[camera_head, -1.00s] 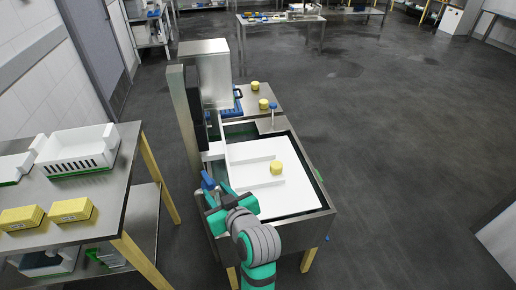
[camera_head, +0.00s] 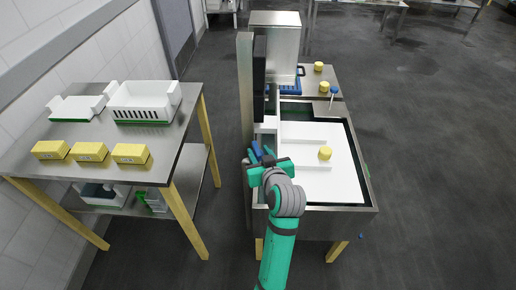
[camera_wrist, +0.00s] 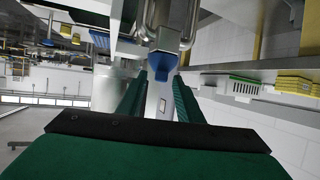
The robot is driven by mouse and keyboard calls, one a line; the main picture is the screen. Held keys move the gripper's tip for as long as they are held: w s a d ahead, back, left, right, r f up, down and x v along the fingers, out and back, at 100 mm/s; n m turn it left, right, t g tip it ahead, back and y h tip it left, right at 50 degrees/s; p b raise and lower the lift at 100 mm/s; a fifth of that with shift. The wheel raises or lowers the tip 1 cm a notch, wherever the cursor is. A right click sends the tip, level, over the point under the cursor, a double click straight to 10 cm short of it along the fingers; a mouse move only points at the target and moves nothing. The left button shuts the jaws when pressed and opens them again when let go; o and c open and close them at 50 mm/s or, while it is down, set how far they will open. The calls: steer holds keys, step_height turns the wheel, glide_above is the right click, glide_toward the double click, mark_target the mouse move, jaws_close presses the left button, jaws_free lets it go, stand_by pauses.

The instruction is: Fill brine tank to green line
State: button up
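The brine tank (camera_head: 318,208) is a steel basin on legs, with white blocks or white filling inside and dark green along its inner walls. A yellow round piece (camera_head: 325,153) rests on the white. I cannot make out a fill line inside. A blue-handled fitting (camera_head: 256,149) stands at the tank's left edge; its blue tip (camera_wrist: 160,64) shows on a steel pipe in the wrist view. My gripper (camera_head: 262,165) is at this fitting. In the wrist view my gripper's two fingers (camera_wrist: 160,88) are apart, with the blue tip between or just beyond their ends; contact is unclear.
A side table (camera_head: 190,135) at left holds yellow blocks (camera_head: 90,151) and a white crate (camera_head: 145,100). A tall steel press (camera_head: 276,45) stands behind the tank, near a blue-topped post (camera_head: 334,90) and yellow rounds (camera_head: 324,87). The floor at right is clear.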

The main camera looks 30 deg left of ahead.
mark_target(256, 152)
steer(key=shift+x, duration=1.7)
jaws_close()
steer(key=shift+f+m+h, duration=0.1)
steer(key=shift+m+h, duration=0.2)
steer(key=shift+s+a+m+t+h, duration=0.1)
steer(key=shift+m+t+h, duration=0.4)
steer(key=shift+m+t, duration=0.15)
steer(key=shift+m+t+h, duration=0.65)
steer(key=shift+m+h, duration=0.25)
steer(key=shift+m, duration=0.05)
